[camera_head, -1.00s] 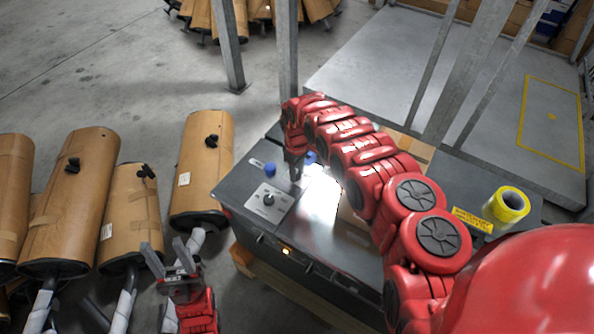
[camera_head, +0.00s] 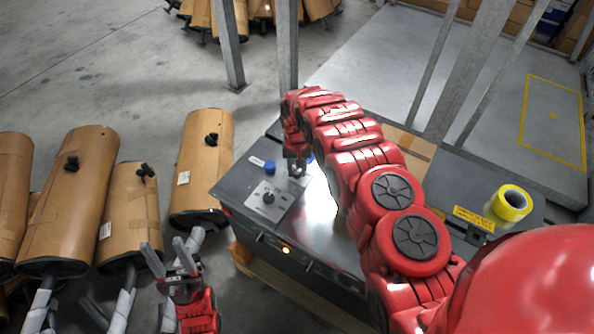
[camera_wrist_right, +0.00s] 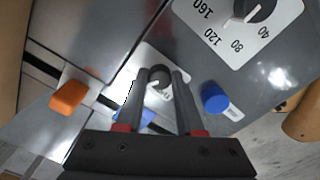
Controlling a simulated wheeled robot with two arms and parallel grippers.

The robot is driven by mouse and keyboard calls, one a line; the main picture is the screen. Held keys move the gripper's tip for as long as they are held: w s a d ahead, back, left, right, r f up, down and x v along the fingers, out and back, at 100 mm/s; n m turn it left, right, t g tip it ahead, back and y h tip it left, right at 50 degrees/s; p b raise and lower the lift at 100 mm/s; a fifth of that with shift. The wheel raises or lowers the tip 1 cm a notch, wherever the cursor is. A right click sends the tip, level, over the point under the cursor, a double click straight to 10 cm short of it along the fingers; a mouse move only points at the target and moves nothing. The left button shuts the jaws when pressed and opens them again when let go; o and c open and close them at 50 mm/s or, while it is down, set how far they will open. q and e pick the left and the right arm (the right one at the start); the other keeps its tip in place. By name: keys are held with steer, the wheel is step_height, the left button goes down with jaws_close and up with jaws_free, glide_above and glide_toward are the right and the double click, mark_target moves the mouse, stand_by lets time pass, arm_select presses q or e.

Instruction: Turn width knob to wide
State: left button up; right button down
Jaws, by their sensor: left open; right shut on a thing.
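My right gripper (camera_wrist_right: 160,74) reaches down over the grey machine (camera_head: 330,250). Its two fingers are shut on a small dark knob (camera_wrist_right: 158,79), which sits on a pale label plate too small to read. In the head view my right gripper (camera_head: 296,172) hides most of this knob, so its setting cannot be told. My left gripper (camera_head: 165,248) is open and empty, left of the machine and away from it.
A black dial (camera_wrist_right: 254,8) marked 40 to 160 sits near the held knob. A blue knob (camera_wrist_right: 214,98) and an orange one (camera_wrist_right: 70,97) stand on either side. Cardboard-wrapped mufflers (camera_head: 203,165) stand left. Yellow tape (camera_head: 511,203) lies right.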

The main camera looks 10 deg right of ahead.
steer(key=shift+m, duration=1.3)
steer(key=shift+b, duration=0.3)
steer(key=c, duration=0.5)
jaws_free()
steer(key=shift+r, duration=0.1)
